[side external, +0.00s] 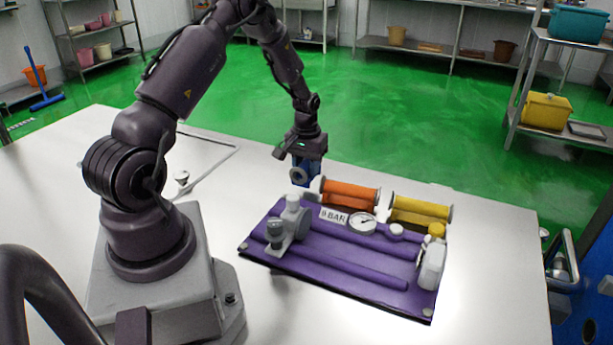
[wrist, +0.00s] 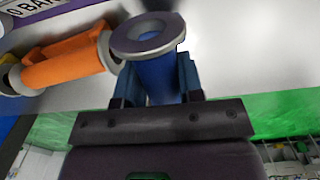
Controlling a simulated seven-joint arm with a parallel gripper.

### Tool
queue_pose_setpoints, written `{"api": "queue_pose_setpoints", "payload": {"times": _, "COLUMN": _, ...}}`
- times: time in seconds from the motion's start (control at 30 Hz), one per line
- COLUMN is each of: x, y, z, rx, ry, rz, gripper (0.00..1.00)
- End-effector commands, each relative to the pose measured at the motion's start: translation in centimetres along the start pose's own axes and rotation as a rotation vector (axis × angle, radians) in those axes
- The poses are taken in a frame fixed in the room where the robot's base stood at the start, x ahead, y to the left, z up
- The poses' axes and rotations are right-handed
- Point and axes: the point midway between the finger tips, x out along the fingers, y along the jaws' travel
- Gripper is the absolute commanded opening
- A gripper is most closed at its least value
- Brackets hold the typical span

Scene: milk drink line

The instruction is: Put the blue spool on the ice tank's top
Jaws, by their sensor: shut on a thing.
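My gripper (side external: 304,158) is shut on the blue spool (side external: 299,175) and holds it beyond the far left edge of the purple panel, near the orange spool. In the wrist view the blue spool (wrist: 157,80) sits between the two blue fingers (wrist: 156,86), its grey ringed end facing the camera. I cannot make out for sure which thing is the ice tank.
The white table (side external: 490,290) is clear at right.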

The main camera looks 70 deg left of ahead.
Motion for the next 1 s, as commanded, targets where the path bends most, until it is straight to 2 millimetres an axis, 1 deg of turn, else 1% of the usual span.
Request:
{"api": "queue_pose_setpoints", "payload": {"times": 0.03, "x": 0.6, "y": 0.0, "z": -0.3, "rx": 0.0, "ry": -0.001, "rz": 0.0, "gripper": 0.0}}
{"api": "queue_pose_setpoints", "payload": {"times": 0.1, "x": 1.8, "y": 0.0, "z": -0.2, "rx": -0.001, "ry": -0.004, "rz": 0.0, "gripper": 0.0}}
{"api": "queue_pose_setpoints", "payload": {"times": 0.23, "x": 3.2, "y": 0.0, "z": -0.2, "rx": -0.001, "ry": -0.002, "rz": 0.0, "gripper": 0.0}}
{"api": "queue_pose_setpoints", "payload": {"times": 0.63, "x": 3.6, "y": 0.0, "z": -0.2, "rx": 0.0, "ry": 0.001, "rz": 0.0, "gripper": 0.0}}
{"api": "queue_pose_setpoints", "payload": {"times": 0.67, "x": 3.6, "y": 0.0, "z": -0.2, "rx": 0.0, "ry": 0.0, "rz": 0.0, "gripper": 0.4}}
{"api": "queue_pose_setpoints", "payload": {"times": 0.7, "x": 3.6, "y": 0.0, "z": -0.2, "rx": 0.0, "ry": 0.0, "rz": 0.0, "gripper": 0.49}}
{"api": "queue_pose_setpoints", "payload": {"times": 0.73, "x": 3.6, "y": 0.0, "z": -0.2, "rx": 0.0, "ry": 0.0, "rz": 0.0, "gripper": 0.56}}
{"api": "queue_pose_setpoints", "payload": {"times": 0.77, "x": 3.6, "y": 0.0, "z": -0.2, "rx": 0.0, "ry": 0.0, "rz": 0.0, "gripper": 0.6}}
{"api": "queue_pose_setpoints", "payload": {"times": 1.0, "x": 3.6, "y": 0.0, "z": -0.2, "rx": 0.0, "ry": 0.0, "rz": 0.0, "gripper": 0.6}}
